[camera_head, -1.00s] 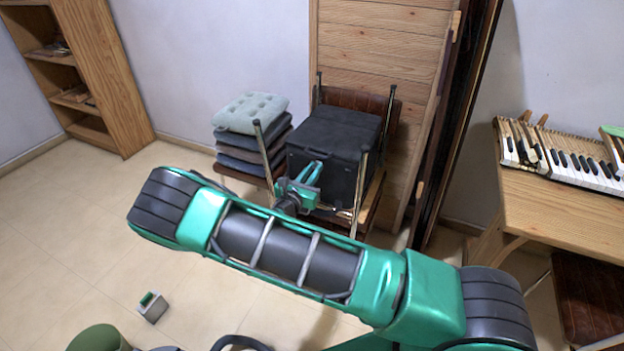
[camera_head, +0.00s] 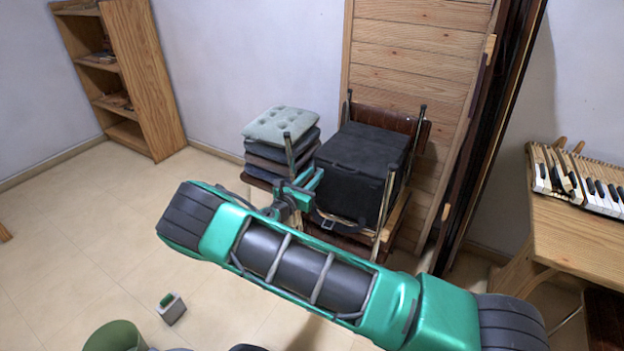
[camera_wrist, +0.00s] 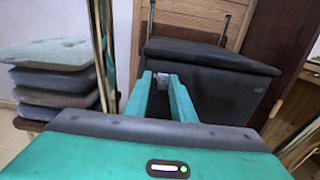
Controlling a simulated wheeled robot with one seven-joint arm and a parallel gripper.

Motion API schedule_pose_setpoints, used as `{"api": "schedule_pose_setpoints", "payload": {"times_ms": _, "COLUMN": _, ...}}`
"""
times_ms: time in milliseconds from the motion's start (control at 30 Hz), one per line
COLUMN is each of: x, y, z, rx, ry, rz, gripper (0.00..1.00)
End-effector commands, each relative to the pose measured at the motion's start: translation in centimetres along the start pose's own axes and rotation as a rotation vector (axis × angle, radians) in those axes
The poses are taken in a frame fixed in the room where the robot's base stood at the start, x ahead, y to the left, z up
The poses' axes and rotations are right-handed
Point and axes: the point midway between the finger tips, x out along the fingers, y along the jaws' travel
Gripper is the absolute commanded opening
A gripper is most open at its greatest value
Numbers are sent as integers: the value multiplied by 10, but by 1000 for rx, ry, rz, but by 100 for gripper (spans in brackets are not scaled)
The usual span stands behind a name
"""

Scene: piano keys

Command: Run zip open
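A black boxy bag (camera_head: 358,165) sits on an upturned chair or frame against the wooden panel. In the wrist view the black bag (camera_wrist: 215,85) fills the area ahead and to the right, with its lid edge along the top. My gripper (camera_head: 314,180) is at the bag's left front side. In the wrist view my gripper (camera_wrist: 160,84) points at the bag's front, its two green fingers apart. A small grey piece (camera_wrist: 163,80) shows between the fingertips; I cannot tell whether it is a zip pull or whether the fingers touch it.
A stack of cushions (camera_head: 281,130) stands left of the bag. Thin metal chair legs (camera_head: 385,215) rise around the bag, close to my gripper. A desk with piano keys (camera_head: 590,190) is at the right. A bookshelf (camera_head: 150,80) is far left. The floor at left is mostly clear.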

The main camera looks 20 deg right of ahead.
Motion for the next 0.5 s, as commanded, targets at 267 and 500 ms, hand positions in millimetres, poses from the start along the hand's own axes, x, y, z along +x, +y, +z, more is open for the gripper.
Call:
{"api": "schedule_pose_setpoints", "payload": {"times_ms": 267, "x": -1, "y": 0, "z": 0, "rx": 1, "ry": 1, "rz": 0, "gripper": 32}}
{"api": "schedule_pose_setpoints", "payload": {"times_ms": 500, "x": -16, "y": 0, "z": 0, "rx": 0, "ry": 1, "rz": 1, "gripper": 32}}
